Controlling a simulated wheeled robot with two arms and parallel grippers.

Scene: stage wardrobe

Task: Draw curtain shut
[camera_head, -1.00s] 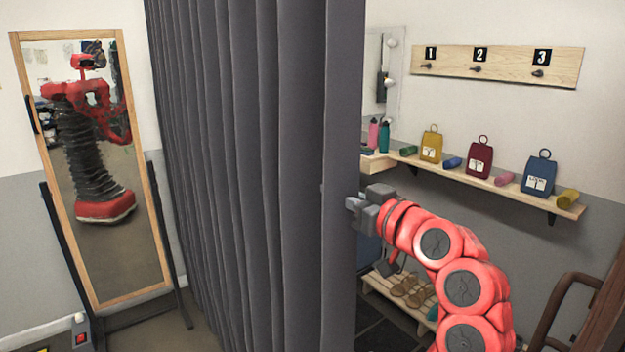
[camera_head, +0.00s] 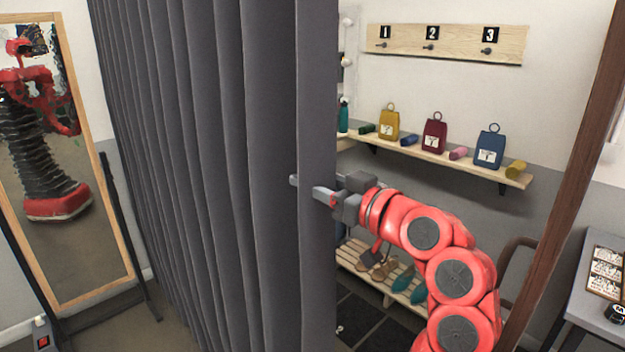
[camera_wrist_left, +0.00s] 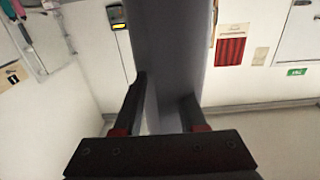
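The dark grey curtain (camera_head: 225,150) hangs in folds through the left half of the head view. In the left wrist view, the curtain (camera_wrist_left: 168,45) rises between the gripper's fingers (camera_wrist_left: 164,90). The exact contact is partly hidden. My right gripper is out of view.
A brown post (camera_head: 572,170) stands right of the alcove opening. Behind my arm are a shelf (camera_head: 455,167) with bags, a hook board (camera_head: 450,45) and a low shoe rack (camera_head: 365,272). A mirror (camera_head: 60,240) stands left; a table (camera_head: 575,300) is lower right.

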